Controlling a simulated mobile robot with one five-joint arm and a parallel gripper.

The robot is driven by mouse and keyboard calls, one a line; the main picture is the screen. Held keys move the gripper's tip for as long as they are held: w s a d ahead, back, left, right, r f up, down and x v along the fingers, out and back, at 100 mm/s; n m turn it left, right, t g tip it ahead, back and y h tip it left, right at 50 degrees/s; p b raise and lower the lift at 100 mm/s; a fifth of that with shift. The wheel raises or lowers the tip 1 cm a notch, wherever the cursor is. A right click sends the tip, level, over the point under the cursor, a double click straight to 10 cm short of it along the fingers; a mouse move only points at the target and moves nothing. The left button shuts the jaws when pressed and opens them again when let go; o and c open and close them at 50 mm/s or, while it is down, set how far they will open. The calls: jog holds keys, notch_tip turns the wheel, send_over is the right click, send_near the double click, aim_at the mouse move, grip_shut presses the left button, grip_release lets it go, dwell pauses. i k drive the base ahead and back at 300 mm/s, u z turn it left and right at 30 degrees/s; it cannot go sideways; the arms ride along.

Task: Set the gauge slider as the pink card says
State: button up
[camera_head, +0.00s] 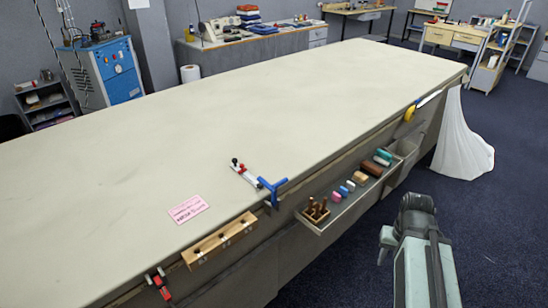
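The pink card (188,208) lies flat on the cloth table near its front edge, left of centre. Its printed lines are too small to read. A gauge-like tool (258,181) sits at the front edge, right of the card. It has a white bar with red and dark knobs at its far end and a blue T-shaped part at the table edge. I cannot make out a slider setting or scale marks on it. My arm (412,235) is at the lower right, off the table and well apart from both. I cannot make out its fingertips.
The cloth table (250,100) is mostly bare. Along its front edge are a red clamp (160,285), a wooden block (219,240), a tray (345,205) with several small items, a grey bin (401,160) and a yellow-handled tool (411,112). White cloth (462,140) hangs at the right end.

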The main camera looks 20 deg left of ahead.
aim_at(242, 166)
jog(key=z, duration=0.15)
jog(key=k, duration=1.35)
jog(key=u, duration=1)
jog(key=i, duration=0.95)
